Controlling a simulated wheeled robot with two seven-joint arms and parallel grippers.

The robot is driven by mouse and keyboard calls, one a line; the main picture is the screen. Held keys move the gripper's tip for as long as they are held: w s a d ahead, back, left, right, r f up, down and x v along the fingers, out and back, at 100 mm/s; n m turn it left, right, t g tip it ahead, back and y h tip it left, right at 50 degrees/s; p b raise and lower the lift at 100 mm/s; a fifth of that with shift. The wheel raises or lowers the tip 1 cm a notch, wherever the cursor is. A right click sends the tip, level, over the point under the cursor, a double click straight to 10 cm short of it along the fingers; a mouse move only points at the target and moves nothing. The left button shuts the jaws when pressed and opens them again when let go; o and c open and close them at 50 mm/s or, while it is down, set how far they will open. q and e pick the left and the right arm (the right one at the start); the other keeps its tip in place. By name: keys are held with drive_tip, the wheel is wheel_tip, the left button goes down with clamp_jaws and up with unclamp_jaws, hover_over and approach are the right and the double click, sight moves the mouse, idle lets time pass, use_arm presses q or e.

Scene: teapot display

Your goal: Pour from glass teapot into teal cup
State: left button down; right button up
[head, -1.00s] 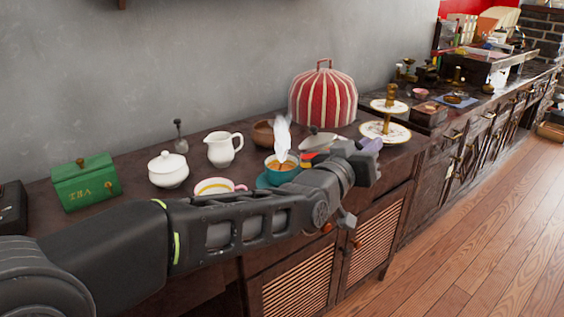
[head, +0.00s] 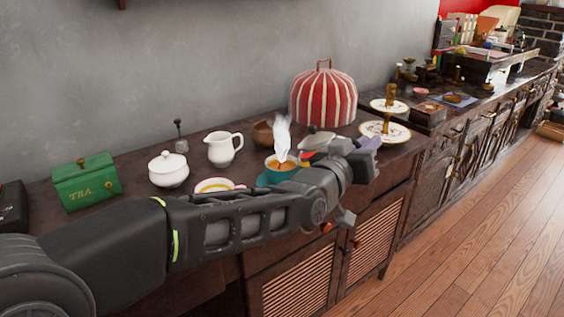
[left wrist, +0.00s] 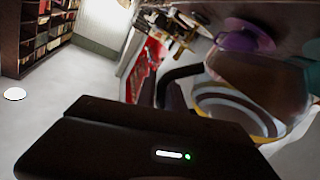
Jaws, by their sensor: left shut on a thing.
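The teal cup (head: 281,168) stands on a teal saucer (head: 263,180) near the counter's front, holding amber liquid with white steam above. My left arm partly covers it. My left gripper (head: 360,165) is right of the cup, shut on the glass teapot. My right gripper is not in view.
A cup with a yellow interior (head: 214,185) is partly behind my arm.

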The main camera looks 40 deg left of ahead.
use_arm(q)
drive_tip(key=d+f+m+b, duration=0.3)
drive_tip(key=d+f+b, duration=0.1)
drive_tip(key=f+b, duration=0.2)
drive_tip(key=shift+d+f+m+b, duration=0.2)
drive_tip(key=shift+f+m+b, duration=0.15)
drive_tip(key=shift+f+m, duration=0.1)
drive_tip(key=shift+s+f, duration=0.1)
drive_tip(key=shift+d+f+m+b, duration=0.35)
drive_tip(key=shift+f+m+b, duration=0.15)
drive_tip(key=shift+m, duration=0.05)
drive_tip(key=shift+f, duration=0.1)
